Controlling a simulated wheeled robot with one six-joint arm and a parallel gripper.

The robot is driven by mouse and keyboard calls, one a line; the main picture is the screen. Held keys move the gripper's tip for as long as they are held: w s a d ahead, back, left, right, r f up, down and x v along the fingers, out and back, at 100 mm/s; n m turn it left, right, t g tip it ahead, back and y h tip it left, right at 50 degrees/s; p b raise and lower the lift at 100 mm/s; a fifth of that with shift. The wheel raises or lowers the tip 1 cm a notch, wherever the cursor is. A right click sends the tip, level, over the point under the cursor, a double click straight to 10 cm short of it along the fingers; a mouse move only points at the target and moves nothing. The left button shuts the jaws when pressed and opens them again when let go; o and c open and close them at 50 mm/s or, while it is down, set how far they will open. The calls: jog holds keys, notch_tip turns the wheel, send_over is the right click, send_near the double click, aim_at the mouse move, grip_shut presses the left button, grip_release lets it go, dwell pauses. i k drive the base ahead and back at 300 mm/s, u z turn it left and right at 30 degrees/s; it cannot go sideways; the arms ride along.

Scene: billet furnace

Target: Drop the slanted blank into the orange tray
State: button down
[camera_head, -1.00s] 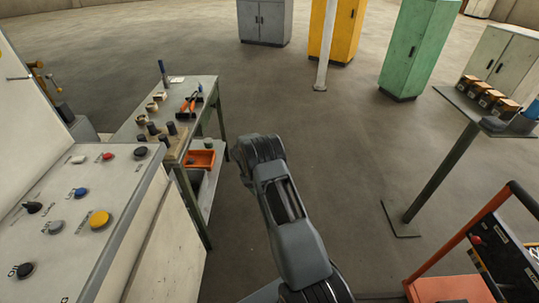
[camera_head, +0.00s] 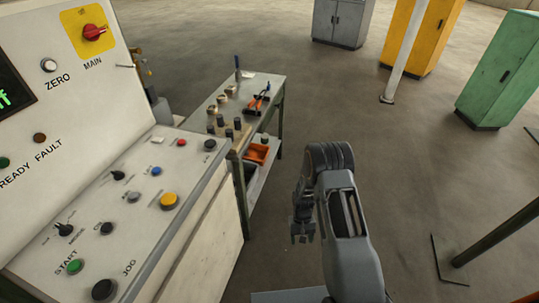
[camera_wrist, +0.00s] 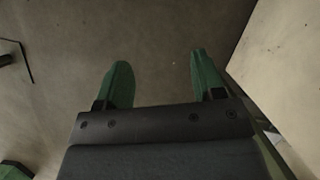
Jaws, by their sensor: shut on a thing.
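The orange tray (camera_head: 258,153) is on the lower shelf of the work bench, partly hidden under the bench top. Several dark cylindrical blanks (camera_head: 229,134) stand at the near end of the bench top; I cannot tell a slanted one among them. My gripper (camera_head: 303,238) points down over the floor, right of the bench and apart from the tray. In the wrist view its green fingers (camera_wrist: 158,75) stand apart, with bare floor showing between their tips. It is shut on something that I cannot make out.
A control console (camera_head: 135,205) with knobs and buttons fills the left. The bench (camera_head: 262,85) also bears an orange-handled tool (camera_head: 260,101). Grey, yellow and green cabinets (camera_head: 500,68) stand at the back. Open floor lies right of the bench; a post foot (camera_head: 448,258) is further right.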

aim_at(258, 154)
jog(key=z, duration=0.9)
jog(key=i, duration=3.8)
jog(key=u, duration=4)
